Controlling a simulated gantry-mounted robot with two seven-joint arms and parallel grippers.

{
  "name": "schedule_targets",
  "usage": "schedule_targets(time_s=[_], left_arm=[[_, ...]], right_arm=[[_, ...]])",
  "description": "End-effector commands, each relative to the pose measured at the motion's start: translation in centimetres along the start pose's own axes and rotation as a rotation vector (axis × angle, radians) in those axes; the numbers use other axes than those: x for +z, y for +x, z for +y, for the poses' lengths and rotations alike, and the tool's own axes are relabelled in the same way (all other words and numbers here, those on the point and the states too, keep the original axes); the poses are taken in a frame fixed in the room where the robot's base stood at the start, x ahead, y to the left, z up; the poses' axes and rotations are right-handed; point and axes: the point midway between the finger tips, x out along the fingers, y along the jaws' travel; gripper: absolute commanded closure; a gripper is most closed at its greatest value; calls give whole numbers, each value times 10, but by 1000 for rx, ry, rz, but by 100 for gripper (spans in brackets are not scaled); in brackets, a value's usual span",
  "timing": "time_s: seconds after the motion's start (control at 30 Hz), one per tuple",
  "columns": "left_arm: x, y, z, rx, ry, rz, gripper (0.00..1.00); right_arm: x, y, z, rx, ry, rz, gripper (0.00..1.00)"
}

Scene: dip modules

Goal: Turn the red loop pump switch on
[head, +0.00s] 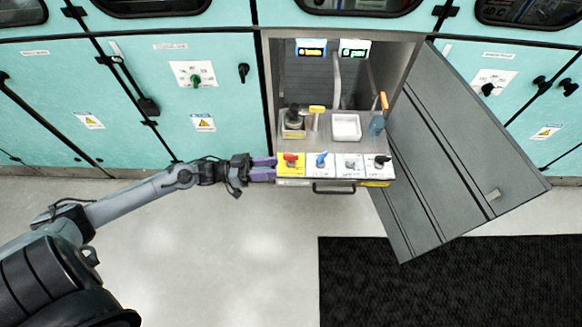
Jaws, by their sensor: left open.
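The red loop pump switch (291,159) is a small red rotary handle on a yellow plate, at the left end of a row on the drawer's front ledge. My left gripper (264,168) has purple fingers and is open. Its fingertips are just left of the yellow plate, close to the red switch. I cannot tell whether a fingertip touches the plate. Beside the red switch are a blue switch (321,159), a grey switch (350,163) and a black switch (381,161), each on a white plate. My right gripper is not in view.
The pulled-out drawer (334,188) has a handle at its front. A white tray (346,126), a bottle (377,122) and other items stand on it. An open grey cabinet door (450,150) blocks the right side. The floor in front is clear, with a black mat (450,285).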

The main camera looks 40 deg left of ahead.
Motion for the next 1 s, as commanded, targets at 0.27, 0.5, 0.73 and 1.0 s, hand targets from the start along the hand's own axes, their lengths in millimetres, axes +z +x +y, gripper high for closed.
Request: schedule_targets(time_s=[0.27,0.5,0.73,1.0], left_arm=[[61,-48,-92,-3,136,-102,57],[75,-60,-133,-3,236,-149,57],[79,-59,-145,3,273,-152,57],[84,-40,-146,4,276,-145,57]], right_arm=[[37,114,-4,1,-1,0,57],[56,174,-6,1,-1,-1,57],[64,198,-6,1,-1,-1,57],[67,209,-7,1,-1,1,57]])
